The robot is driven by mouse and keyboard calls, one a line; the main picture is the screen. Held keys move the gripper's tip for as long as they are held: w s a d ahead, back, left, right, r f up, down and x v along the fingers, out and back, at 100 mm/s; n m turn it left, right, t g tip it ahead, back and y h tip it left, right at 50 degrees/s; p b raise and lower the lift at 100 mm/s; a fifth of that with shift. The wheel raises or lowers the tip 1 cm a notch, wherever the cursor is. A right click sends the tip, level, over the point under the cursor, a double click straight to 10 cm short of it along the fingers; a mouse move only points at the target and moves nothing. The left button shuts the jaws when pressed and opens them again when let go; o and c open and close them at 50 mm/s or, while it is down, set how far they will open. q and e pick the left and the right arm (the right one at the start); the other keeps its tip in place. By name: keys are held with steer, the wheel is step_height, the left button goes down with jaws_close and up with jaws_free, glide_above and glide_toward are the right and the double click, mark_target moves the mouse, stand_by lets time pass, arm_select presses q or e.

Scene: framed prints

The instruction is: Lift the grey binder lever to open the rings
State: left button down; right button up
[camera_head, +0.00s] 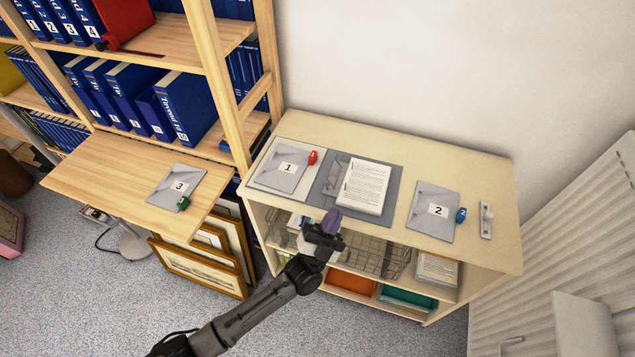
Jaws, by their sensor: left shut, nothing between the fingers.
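A grey binder (325,192) lies open on top of the low wooden cabinet, with a stack of printed sheets (363,186) on its right side. The ring mechanism (338,178) is a small grey shape left of the sheets; the lever and rings are too small to make out clearly. My left gripper (331,219), with purple fingertips, is shut and empty. In the picture it is just below the binder, by the cabinet's front edge; I cannot tell whether it touches anything. My right gripper is not in view.
Grey folder 1 (279,178) with a red tag lies left of the binder. Folder 2 (426,223) with a blue tag and a metal plate (486,212) lie right. Folder 3 (171,186) is on the side table (105,183). A bookshelf (219,85) stands left.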

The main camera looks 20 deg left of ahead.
arm_select(q)
steer(key=s+a+f+n+g+y+p, duration=0.1)
steer(key=s+a+f+n+g+y, duration=0.1)
steer(key=f+n+y, duration=0.3)
steer(key=s+a+f+n+g+y, duration=0.1)
steer(key=a+f+n+g+y, duration=0.15)
steer(key=f+n+y, duration=0.35)
steer(key=n+h+b, duration=0.1)
steer(key=h+b, duration=0.1)
glide_toward(326, 184)
steer(key=x, duration=0.7)
steer(key=shift+w+a, duration=0.15)
steer(key=shift+w, duration=0.1)
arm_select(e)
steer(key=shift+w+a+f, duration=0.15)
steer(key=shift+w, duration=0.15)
